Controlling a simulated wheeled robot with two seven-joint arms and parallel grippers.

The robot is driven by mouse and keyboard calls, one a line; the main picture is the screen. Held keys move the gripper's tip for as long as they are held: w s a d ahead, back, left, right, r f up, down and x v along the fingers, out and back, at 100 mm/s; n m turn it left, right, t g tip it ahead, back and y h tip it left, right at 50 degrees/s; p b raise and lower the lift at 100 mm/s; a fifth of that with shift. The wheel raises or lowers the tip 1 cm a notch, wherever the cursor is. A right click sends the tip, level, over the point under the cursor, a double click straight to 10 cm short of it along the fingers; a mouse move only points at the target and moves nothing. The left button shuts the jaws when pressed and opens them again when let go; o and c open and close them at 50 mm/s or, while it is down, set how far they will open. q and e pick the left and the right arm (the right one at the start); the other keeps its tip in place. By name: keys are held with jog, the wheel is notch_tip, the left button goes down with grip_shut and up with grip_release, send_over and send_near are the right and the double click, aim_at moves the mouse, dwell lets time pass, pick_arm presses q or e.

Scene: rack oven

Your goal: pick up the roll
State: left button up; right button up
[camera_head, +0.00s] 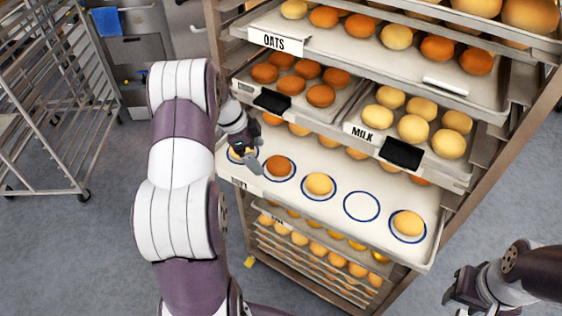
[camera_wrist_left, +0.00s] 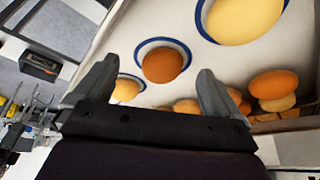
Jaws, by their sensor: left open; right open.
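Several rolls sit on blue rings on the pulled-out tray (camera_head: 330,220). The brown roll (camera_head: 278,166) is second from the left. In the left wrist view the brown roll (camera_wrist_left: 162,65) shows beyond and between my left fingertips (camera_wrist_left: 158,80). A pale roll (camera_head: 319,184) is to its right, and another pale roll (camera_head: 407,223) is at the right end. My left gripper (camera_head: 248,163) is open above the tray's left end and partly hides the leftmost roll. No roll is gripped. My right gripper (camera_head: 458,290) is open, empty and away from the rack at lower right.
One blue ring (camera_head: 361,206) is empty. Just above are trays of rolls with an OATS sign (camera_head: 273,42) and a MILK sign (camera_head: 364,134), leaving limited headroom at the back. Lower shelves hold more rolls (camera_head: 320,248). A wire rack (camera_head: 60,100) stands at left.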

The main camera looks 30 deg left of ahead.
aim_at(274, 160)
pick_arm(q)
jog(key=w+d, duration=0.1)
jog(key=w+d+p, duration=0.1)
jog(key=w, duration=0.1)
jog(key=shift+f, duration=0.4)
jog(key=f, duration=0.1)
jog(key=d+f+p, duration=0.1)
jog(key=f, duration=0.1)
jog(key=shift+d+f+p, duration=0.2)
jog(key=shift+d+p, duration=0.2)
jog(key=shift+w+f, duration=0.1)
jog(key=shift+f, duration=0.15)
jog(key=shift+w+f, duration=0.15)
jog(key=shift+f, duration=0.05)
jog(key=shift+r, duration=0.1)
jog(key=c, duration=1.1)
pick_arm(e)
jog(key=r, duration=0.3)
jog(key=shift+w+a+r, duration=0.25)
jog(key=shift+w+r, duration=0.05)
jog(key=shift+w, duration=0.05)
